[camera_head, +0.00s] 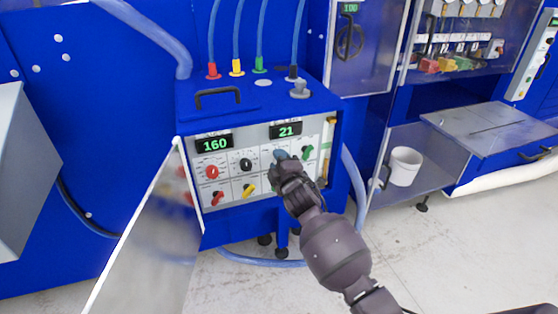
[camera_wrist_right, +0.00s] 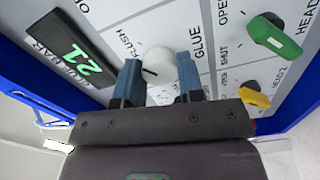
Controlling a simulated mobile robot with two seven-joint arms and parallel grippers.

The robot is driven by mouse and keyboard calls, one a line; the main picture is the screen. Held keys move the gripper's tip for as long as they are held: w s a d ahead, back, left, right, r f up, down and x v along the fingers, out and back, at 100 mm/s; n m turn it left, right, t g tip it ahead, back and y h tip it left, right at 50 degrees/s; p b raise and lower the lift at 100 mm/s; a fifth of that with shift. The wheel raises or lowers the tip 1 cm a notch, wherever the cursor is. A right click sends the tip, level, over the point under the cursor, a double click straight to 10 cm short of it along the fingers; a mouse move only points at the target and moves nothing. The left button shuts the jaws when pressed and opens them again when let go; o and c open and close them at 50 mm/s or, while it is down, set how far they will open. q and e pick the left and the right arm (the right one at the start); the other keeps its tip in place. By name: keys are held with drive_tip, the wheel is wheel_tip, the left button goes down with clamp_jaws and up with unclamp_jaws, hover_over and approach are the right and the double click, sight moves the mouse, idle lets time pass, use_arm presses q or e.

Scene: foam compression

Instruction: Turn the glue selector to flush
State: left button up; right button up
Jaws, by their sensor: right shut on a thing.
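The glue selector (camera_wrist_right: 156,58) is a pale round knob on the white control panel, between the printed words FLUSH and GLUE in the right wrist view. A short dark mark shows on its left side, on the FLUSH side; its exact setting is hard to tell. My right gripper (camera_wrist_right: 158,80) has one blue-grey finger on each side of the knob and is shut on it. In the head view my right gripper (camera_head: 282,160) is at the panel below the display reading 21 and hides most of the knob. My left gripper is not in view.
A green handle (camera_wrist_right: 273,36) and a yellow handle (camera_wrist_right: 254,95) sit right of the selector in the wrist view. The opened clear door (camera_head: 150,240) hangs left of the blue unit. Red (camera_head: 211,172) and black (camera_head: 246,164) knobs are left of my gripper.

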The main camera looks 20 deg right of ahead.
drive_tip(key=shift+m, duration=0.6)
drive_tip(key=o, duration=0.9)
drive_tip(key=s, duration=1.1)
drive_tip(key=shift+d+p, duration=0.2)
drive_tip(key=shift+p, duration=0.15)
